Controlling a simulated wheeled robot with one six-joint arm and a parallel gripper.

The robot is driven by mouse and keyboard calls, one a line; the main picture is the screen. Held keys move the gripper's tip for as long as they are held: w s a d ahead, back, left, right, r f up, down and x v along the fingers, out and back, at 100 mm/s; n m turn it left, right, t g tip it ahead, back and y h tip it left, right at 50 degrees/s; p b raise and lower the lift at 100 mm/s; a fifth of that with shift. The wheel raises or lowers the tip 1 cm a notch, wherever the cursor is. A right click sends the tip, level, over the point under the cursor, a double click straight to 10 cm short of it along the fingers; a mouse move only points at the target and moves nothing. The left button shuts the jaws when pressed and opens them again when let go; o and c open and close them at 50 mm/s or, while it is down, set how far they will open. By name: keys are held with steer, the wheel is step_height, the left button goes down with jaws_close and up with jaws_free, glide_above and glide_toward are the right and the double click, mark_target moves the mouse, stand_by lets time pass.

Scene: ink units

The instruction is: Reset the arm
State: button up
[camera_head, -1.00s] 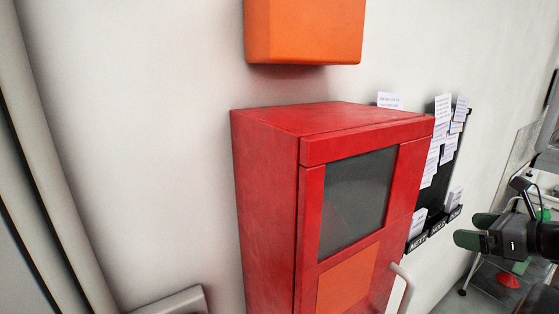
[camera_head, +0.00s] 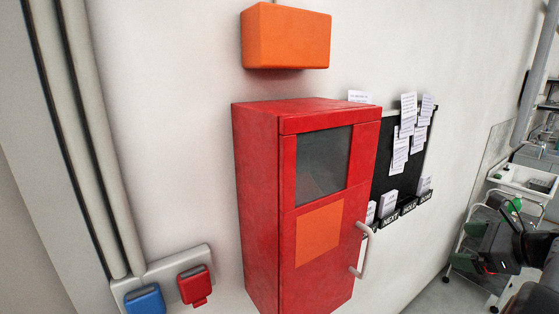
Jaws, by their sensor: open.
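My gripper (camera_head: 472,246) is at the right edge of the view, dark with green fingers. Its fingers are apart and I see nothing held between them. Part of my arm (camera_head: 535,252) runs out of the picture at the right. The gripper is to the right of the red wall cabinet (camera_head: 262,190) and clear of it in the picture.
The cabinet has a dark window, an orange panel and a pale handle (camera_head: 364,250). An orange box (camera_head: 286,37) hangs above it. A black board (camera_head: 388,160) with papers is beside it. Blue (camera_head: 145,299) and red (camera_head: 195,286) sockets are lower left. A white cart (camera_head: 522,184) stands behind my gripper.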

steer(key=s+a+f+n+g+h, duration=0.3)
steer(key=a+f+n+g, duration=0.4)
steer(key=a+f+n, duration=0.6)
steer(key=s+a+n+h, duration=0.2)
steer(key=s+a+n, duration=0.2)
steer(key=a+n, duration=1)
steer(key=shift+a+r, duration=0.4)
steer(key=shift+a, duration=0.8)
